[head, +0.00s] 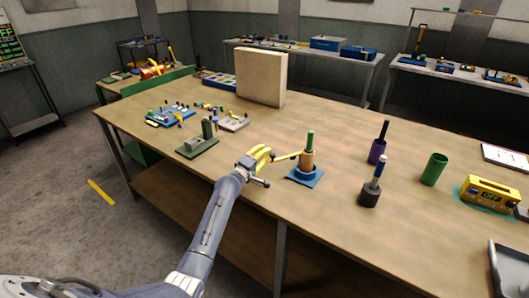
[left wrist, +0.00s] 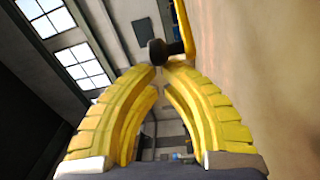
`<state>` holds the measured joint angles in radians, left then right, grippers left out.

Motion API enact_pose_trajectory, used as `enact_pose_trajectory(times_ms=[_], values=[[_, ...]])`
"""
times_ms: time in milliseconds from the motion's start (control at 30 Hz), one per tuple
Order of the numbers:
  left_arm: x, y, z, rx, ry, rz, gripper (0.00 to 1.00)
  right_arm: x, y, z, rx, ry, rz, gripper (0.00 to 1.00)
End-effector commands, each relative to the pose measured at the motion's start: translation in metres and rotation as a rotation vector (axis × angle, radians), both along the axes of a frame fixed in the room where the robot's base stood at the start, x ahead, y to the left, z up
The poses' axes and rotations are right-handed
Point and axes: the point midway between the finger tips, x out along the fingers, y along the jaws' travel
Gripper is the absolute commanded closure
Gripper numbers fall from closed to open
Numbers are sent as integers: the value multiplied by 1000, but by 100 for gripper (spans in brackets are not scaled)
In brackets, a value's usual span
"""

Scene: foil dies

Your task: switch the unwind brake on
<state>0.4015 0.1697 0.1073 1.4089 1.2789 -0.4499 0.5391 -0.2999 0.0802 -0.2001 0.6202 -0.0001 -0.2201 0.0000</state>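The unwind stand has a blue base (head: 305,176) with an upright orange and green roll (head: 307,153) on it. A thin yellow lever (head: 287,157) reaches out from it to the left; I take this as the unwind brake. The lever also shows in the left wrist view (left wrist: 185,25), with a dark knob (left wrist: 157,50). My left gripper (head: 271,158) is beside the lever's outer end. Its yellow fingertips (left wrist: 161,69) are drawn together just below the knob in the wrist view; whether they touch it is unclear. My right gripper is not in view.
A green machine (head: 198,142) and blue fixture (head: 171,115) stand left on the table. A beige block (head: 261,77) stands behind. Purple (head: 377,150), dark (head: 370,193) and green (head: 434,169) holders and a yellow box (head: 488,194) stand right. The table's middle is clear.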

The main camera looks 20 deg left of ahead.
Motion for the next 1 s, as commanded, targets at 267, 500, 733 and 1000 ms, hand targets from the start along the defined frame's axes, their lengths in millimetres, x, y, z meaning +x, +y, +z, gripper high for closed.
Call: enact_pose_trajectory(times_ms=[267, 500, 733, 1000], values=[[-3, -3, 0, -1, -1, 27, 100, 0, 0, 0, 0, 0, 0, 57], [-7, -6, 0, -2, -1, 56, 100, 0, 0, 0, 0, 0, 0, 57], [-14, -14, 0, -3, 0, 113, 100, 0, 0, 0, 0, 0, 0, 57], [-26, -25, 0, -1, 0, 183, 100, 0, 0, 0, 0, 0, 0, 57]])
